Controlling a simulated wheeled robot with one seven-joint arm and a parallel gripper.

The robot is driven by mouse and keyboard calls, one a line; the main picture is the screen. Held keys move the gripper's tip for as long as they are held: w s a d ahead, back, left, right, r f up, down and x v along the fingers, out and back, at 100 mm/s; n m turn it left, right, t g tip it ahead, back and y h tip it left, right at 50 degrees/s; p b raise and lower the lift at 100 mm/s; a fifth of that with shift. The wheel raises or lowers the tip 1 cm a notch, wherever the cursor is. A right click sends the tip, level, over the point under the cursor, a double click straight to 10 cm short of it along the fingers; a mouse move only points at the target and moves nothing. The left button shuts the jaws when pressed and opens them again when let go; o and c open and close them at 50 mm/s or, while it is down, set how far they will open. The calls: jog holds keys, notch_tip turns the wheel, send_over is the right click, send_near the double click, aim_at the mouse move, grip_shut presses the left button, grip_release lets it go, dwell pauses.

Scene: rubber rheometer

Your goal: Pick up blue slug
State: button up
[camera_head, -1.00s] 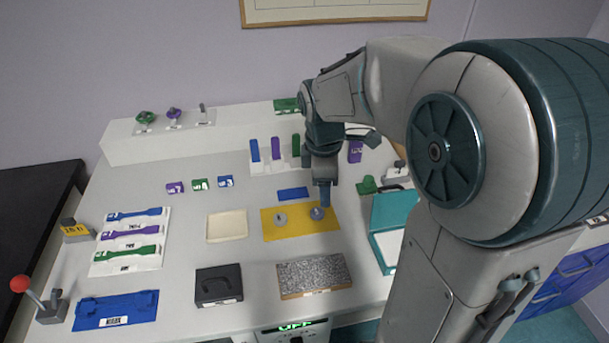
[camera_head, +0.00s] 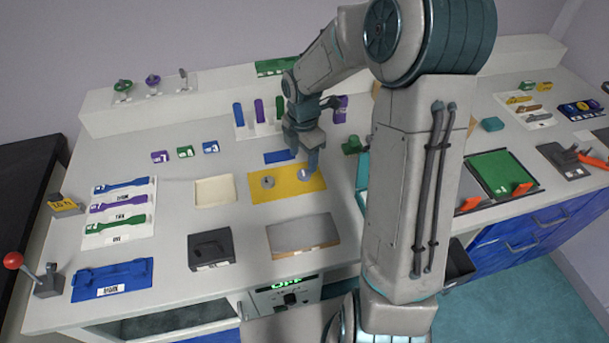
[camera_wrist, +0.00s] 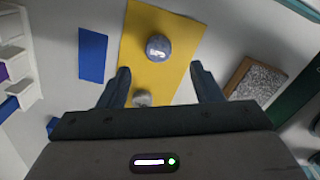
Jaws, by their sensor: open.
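The blue slug (camera_head: 304,174) is a small round blue-grey disc on the yellow mat (camera_head: 259,197), towards the mat's right end. In the wrist view it (camera_wrist: 158,48) lies flat on the mat with a pale mark on top. A second, greyer disc (camera_head: 267,182) lies on the mat to its left; in the wrist view it (camera_wrist: 141,98) is partly hidden by the gripper body. My gripper (camera_wrist: 161,72) is open and empty, pointing down over the mat. The blue slug shows just beyond the gap between the fingertips. In the head view the gripper partly overlaps the slug.
A flat blue piece (camera_head: 279,157) lies behind the mat. A rack of upright coloured pieces (camera_head: 240,132) stands further back. A cream tray (camera_head: 214,193) is left of the mat, a grey board (camera_head: 303,234) in front. A green piece (camera_head: 352,145) is at right.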

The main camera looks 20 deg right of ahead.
aim_at(304, 173)
jog(key=shift+w+d+f, duration=0.1)
jog(key=shift+f, duration=1.35)
jog(key=shift+w+d+f, duration=0.1)
jog(key=shift+f, duration=1.35)
jog(key=c, duration=1.1)
